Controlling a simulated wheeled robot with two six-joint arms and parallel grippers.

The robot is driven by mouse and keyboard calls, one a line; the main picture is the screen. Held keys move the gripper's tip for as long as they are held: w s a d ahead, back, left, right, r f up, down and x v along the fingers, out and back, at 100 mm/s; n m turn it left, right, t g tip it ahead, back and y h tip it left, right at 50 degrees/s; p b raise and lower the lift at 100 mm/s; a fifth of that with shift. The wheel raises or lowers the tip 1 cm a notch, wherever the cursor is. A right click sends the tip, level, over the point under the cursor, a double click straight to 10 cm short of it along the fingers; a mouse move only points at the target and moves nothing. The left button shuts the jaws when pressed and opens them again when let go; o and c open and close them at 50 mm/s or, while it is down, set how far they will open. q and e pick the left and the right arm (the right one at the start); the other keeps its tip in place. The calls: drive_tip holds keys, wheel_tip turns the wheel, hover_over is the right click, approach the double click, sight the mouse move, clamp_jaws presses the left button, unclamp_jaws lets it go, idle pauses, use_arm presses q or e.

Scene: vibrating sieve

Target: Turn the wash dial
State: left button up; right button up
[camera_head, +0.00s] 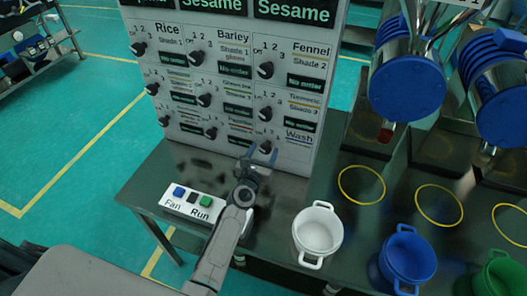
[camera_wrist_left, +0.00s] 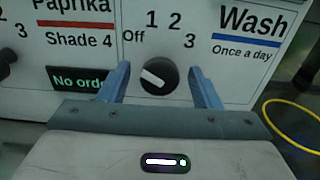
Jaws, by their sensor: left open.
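The wash dial (camera_wrist_left: 160,76) is a round black knob on the white panel (camera_wrist_left: 290,62), beside the printed word Wash. Its white mark lies on the left part of the knob, toward the Off label. The numbers 1, 2 and 3 are printed above and to the right. In the head view the dial (camera_head: 266,147) is at the bottom right of the panel. My left gripper (camera_head: 262,152) is open right in front of it. In the left wrist view its blue fingers (camera_wrist_left: 159,85) stand on either side of the knob, with gaps visible. My right gripper is not in view.
Several other black dials fill the panel above and to the left. A button box (camera_head: 192,203) marked Fan and Run lies on the dark table. A white pot (camera_head: 318,232), a blue pot (camera_head: 407,258) and a green pot (camera_head: 500,274) stand to the right.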

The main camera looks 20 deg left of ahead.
use_arm(q)
drive_tip(key=shift+w, duration=0.1)
drive_tip(key=c, duration=1)
drive_tip(key=shift+o, duration=0.2)
